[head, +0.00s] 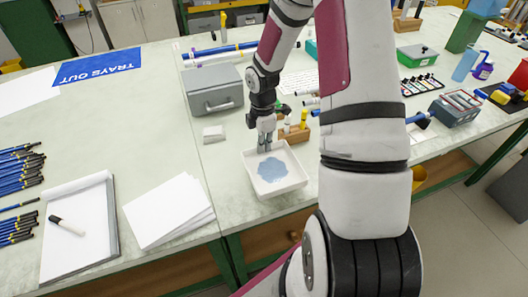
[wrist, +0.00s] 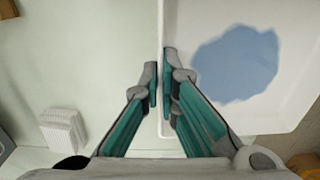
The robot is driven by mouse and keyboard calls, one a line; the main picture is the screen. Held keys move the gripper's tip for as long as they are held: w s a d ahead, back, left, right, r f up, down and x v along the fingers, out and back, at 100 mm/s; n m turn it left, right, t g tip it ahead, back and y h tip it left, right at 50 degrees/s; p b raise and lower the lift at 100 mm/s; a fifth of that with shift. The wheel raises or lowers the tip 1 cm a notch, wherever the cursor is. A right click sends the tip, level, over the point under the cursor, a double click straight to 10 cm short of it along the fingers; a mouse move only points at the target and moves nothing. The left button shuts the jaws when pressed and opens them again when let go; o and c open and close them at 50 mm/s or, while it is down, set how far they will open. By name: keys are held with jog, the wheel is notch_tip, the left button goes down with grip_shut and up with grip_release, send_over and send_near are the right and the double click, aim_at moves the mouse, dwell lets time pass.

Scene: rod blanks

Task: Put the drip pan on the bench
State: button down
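The drip pan (head: 290,182) is a shallow white square tray with a blue-grey puddle (head: 274,172) on its floor. In the head view it is near the front edge of the bench (head: 226,165), level or nearly so. I cannot tell whether it rests on the bench or is held just above it. My gripper (head: 265,145) points down at the pan's far wall. In the wrist view my gripper (wrist: 159,82) has one finger outside and one inside the pan wall (wrist: 163,25), closed close on it. The puddle also shows there (wrist: 236,65).
A grey toolbox (head: 214,92) and a small white block (head: 213,133) stand left of the pan. A wooden holder (head: 295,133) with upright items is just behind it. Paper sheets (head: 168,210) and a notepad (head: 80,235) lie left. Bare bench shows between paper and pan.

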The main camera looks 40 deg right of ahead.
jog(key=shift+s+f, duration=0.15)
jog(key=shift+f, duration=1.5)
jog(key=shift+f, duration=0.15)
jog(key=c, duration=1.8)
grip_release()
